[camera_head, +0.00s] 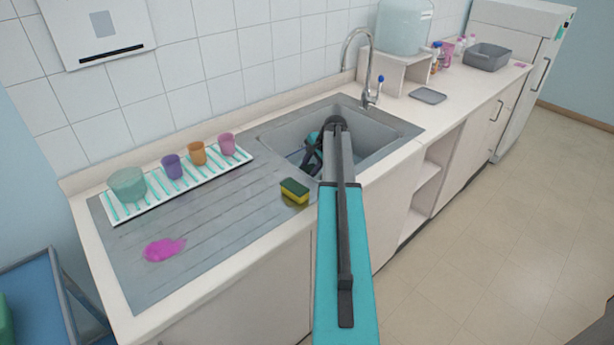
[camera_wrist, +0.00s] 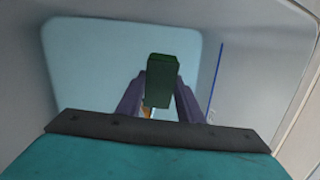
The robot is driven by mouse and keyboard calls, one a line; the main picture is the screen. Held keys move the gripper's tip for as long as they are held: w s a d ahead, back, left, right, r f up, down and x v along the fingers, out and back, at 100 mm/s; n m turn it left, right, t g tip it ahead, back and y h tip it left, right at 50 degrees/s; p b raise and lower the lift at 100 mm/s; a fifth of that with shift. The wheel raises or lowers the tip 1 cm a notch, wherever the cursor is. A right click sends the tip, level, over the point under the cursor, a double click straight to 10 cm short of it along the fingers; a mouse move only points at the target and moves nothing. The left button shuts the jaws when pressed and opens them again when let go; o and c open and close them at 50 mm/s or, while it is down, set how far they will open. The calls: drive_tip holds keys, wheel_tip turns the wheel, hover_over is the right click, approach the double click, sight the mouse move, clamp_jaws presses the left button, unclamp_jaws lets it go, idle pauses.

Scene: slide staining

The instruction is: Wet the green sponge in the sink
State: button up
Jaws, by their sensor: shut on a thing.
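My gripper (camera_wrist: 158,92) is shut on a dark green block, the green sponge (camera_wrist: 161,80), which stands out between the two purple-grey fingers in the wrist view. In the head view my arm reaches over the front edge of the sink (camera_head: 275,138), and my wrist is down inside the basin. The gripper's tips and the held sponge are hidden behind my arm there. The tap (camera_head: 370,75) arches at the back right of the sink, with a blue-tipped lever (camera_head: 380,82). I cannot see whether water runs or the sponge is wet.
A yellow and green sponge (camera_head: 295,191) lies on the drainboard (camera_head: 215,213) beside the sink. A magenta blob (camera_head: 164,249) lies further left. A striped mat (camera_head: 150,204) holds a green bowl (camera_head: 127,184) and cups. A grey tray (camera_head: 428,96) lies right of the tap.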

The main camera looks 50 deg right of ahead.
sight(309, 170)
wheel_tip(309, 170, up, 19)
drive_tip(key=p, duration=1)
idle(1.9)
idle(2.4)
wheel_tip(309, 170, up, 4)
drive_tip(key=shift+f+p, duration=0.1)
drive_tip(key=shift+p, duration=1.15)
drive_tip(key=shift+s+f, duration=0.1)
